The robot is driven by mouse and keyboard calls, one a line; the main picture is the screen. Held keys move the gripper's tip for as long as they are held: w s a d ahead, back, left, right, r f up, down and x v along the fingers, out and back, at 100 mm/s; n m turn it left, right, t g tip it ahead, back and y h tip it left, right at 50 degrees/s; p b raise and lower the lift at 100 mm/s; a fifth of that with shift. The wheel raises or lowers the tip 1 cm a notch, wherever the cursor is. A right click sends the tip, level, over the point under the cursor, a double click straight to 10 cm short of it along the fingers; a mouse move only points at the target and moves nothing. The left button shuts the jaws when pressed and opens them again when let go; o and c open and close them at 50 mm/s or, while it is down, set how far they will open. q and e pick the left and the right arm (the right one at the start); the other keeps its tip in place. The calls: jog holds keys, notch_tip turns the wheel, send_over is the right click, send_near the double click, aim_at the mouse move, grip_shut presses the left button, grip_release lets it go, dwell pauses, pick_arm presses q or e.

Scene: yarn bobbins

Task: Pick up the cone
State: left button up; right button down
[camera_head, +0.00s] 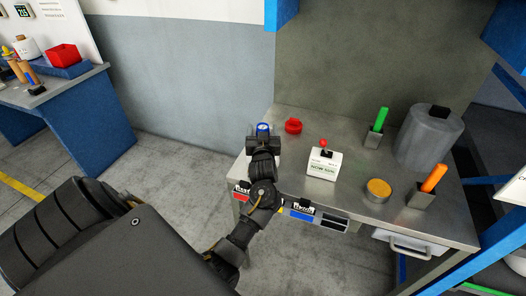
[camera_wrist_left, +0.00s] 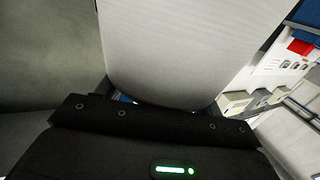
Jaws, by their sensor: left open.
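My left gripper (camera_head: 263,138) is open over the left edge of the metal worktable (camera_head: 335,130). A small blue and white thing (camera_head: 263,127) shows at its tips in the head view; I cannot tell whether this is part of the cone. In the left wrist view, a large pale, finely ribbed body (camera_wrist_left: 180,50) with a rounded lower edge, seemingly the yarn cone, fills the middle just beyond the dark gripper body. Contact with the fingers cannot be made out. My right gripper is not in view.
On the worktable are a red object (camera_head: 293,126), a white box with a red knob (camera_head: 323,164), a yellow round tin (camera_head: 378,190), green (camera_head: 381,118) and orange (camera_head: 434,178) handles in holders, and a grey cylinder (camera_head: 428,138). A blue bench (camera_head: 75,115) stands left.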

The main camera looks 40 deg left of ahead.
pick_arm(q)
jog(key=shift+s+r, duration=0.1)
jog(key=shift+c, duration=0.9)
jog(key=c, duration=0.7)
grip_shut()
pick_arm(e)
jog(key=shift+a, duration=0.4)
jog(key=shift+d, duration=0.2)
